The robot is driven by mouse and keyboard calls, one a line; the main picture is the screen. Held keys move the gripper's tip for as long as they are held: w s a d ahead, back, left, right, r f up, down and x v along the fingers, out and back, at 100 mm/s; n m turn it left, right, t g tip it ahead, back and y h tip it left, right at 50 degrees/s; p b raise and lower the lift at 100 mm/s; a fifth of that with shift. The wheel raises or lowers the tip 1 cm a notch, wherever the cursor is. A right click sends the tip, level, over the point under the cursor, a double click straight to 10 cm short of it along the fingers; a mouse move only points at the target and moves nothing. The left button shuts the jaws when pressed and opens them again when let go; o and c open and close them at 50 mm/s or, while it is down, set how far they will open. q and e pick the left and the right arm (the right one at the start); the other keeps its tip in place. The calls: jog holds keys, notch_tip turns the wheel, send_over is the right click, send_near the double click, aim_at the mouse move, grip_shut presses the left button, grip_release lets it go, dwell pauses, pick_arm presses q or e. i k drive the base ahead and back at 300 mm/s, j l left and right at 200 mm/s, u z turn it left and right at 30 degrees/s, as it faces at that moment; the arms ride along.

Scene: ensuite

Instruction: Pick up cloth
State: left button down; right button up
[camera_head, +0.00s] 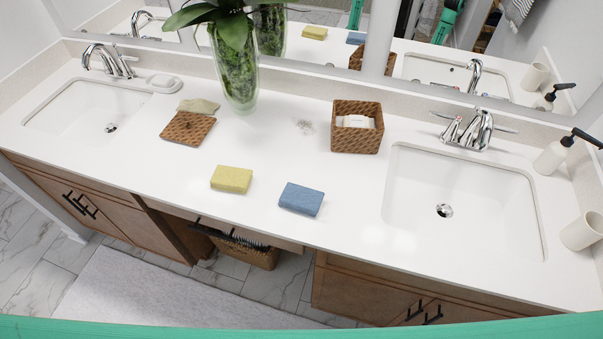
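A yellow block-shaped item (231,179), perhaps a folded cloth or a sponge, lies on the white countertop (330,220) near its front edge. A blue one of like shape (301,199) lies to its right, apart from it. A small beige-green flat piece (199,106) lies at the back of a brown woven tray (187,129). I cannot tell for certain which of these is the cloth. Neither of my grippers shows in the head view.
Sinks lie at left (90,110) and right (460,205). A glass vase with a plant (238,70) and a woven box (357,138) stand near the mirror. A soap dispenser (553,157) and a beige cup (582,231) stand far right. The counter around the yellow and blue pieces is clear.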

aim_at(303, 200)
jog(key=i+j+z, duration=0.15)
jog(key=j+z, duration=0.15)
jog(key=j, duration=0.45)
jog(key=j+z, duration=0.35)
jog(key=j, duration=0.45)
jog(key=i, duration=0.05)
